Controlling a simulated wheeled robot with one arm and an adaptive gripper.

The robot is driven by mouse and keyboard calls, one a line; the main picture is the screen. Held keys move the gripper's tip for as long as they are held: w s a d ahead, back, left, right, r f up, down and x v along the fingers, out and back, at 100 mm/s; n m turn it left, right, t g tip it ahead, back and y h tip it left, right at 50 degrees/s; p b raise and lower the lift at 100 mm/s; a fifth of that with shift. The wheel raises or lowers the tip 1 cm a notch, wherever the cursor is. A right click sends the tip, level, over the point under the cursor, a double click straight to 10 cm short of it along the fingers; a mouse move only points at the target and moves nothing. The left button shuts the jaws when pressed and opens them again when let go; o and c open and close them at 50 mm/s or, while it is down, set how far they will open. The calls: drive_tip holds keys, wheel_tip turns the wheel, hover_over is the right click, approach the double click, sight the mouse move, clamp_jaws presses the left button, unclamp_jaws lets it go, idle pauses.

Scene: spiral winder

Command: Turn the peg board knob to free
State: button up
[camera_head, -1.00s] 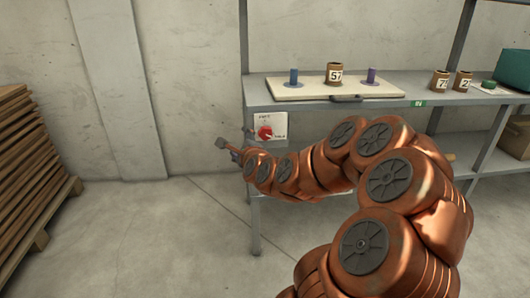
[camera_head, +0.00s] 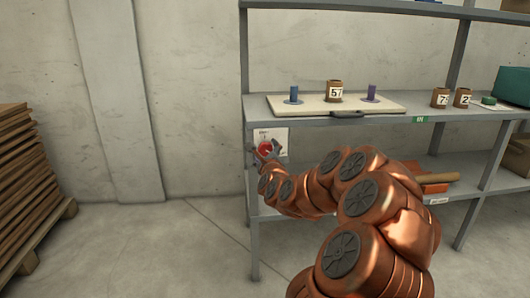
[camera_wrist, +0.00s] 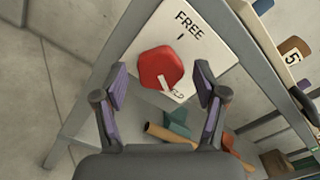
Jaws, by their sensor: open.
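The red knob (camera_wrist: 158,68) sits on a white plate (camera_wrist: 205,40) fixed to the shelf's front left post. In the wrist view, the plate reads FREE with a tick mark. The knob's white pointer mark points away from FREE, toward a second, partly hidden label. My gripper (camera_wrist: 162,84) is open, with one purple-padded finger to each side of the knob's near side, apparently not touching it. In the head view, the knob (camera_head: 265,149) is partly covered by my gripper (camera_head: 262,151). The peg board (camera_head: 385,107) lies on the shelf above, with a blue peg, a purple peg and a numbered spool.
The grey shelf (camera_head: 398,117) also carries two numbered spools and a green box (camera_head: 513,86). A lower shelf holds an orange item with a wooden handle. A stack of wood (camera_head: 25,180) stands left. The floor between is clear.

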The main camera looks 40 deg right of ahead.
drive_tip(key=shift+x, duration=1.1)
drive_tip(key=shift+c, duration=0.2)
drive_tip(key=c, duration=1.1)
